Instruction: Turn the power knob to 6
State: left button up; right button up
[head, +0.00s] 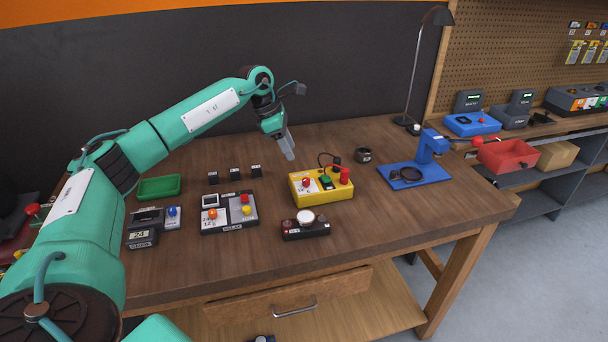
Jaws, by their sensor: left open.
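My left gripper (288,152) hangs above the back middle of the wooden table, pointing down, open and empty. It is behind and apart from the devices. No knob can be read as the power knob, and its scale is too small to read. Candidates are a yellow box (328,193) with red controls and a green part, and a small black box (305,229) with a pale round top between dark knobs. A grey and white panel (232,217) to the left carries orange, red and yellow knobs. My right gripper is not in view.
Several small black blocks (234,174) line the back. A blue stand (413,176) is at the right, near a red bin (508,156). The table's front right is clear.

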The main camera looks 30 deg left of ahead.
aim_at(306, 179)
pick_arm(q)
jog(key=p+x, duration=0.2)
jog(key=x, duration=0.9)
jog(key=shift+d+p, duration=0.1)
jog(key=shift+p, duration=0.25)
grip_shut()
